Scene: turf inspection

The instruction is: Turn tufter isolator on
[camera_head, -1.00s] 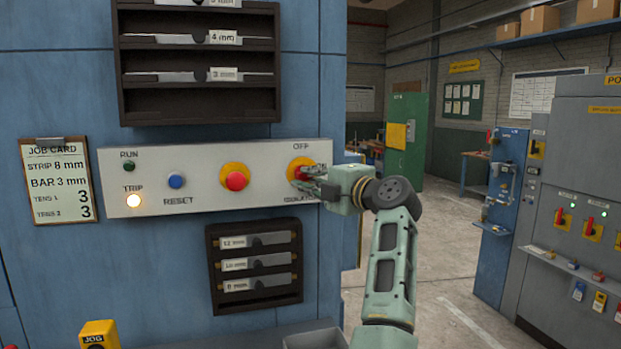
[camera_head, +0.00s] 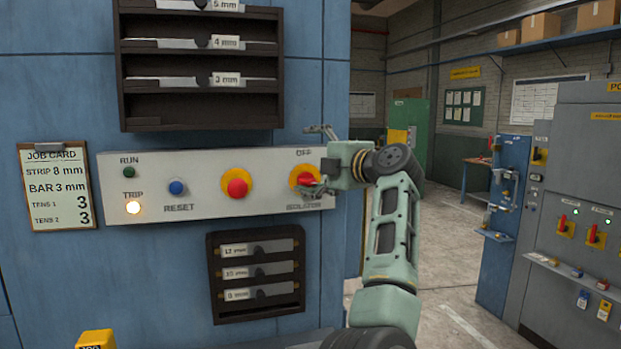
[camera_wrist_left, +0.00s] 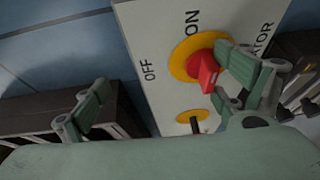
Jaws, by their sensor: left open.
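The isolator switch (camera_head: 304,177) is a red handle on a yellow disc at the right end of the grey control panel (camera_head: 205,200). OFF is printed above it and ISOLATOR below. The wrist view shows the red handle (camera_wrist_left: 206,70) close up, with OFF and ON labels by its disc. Which label the handle points to I cannot tell. My left gripper (camera_head: 310,160) is open in front of the panel's right end, one finger above the handle's height, the other beside the handle. The wrist view shows the fingers (camera_wrist_left: 162,75) spread; whether one touches the handle is unclear.
The panel also has a lit TRIP lamp (camera_head: 133,207), a dark RUN lamp (camera_head: 129,172), a blue RESET button (camera_head: 177,187) and a red button on yellow (camera_head: 236,184). Dark racks (camera_head: 200,109) (camera_head: 256,311) sit above and below. Open floor (camera_head: 440,260) lies to the right.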

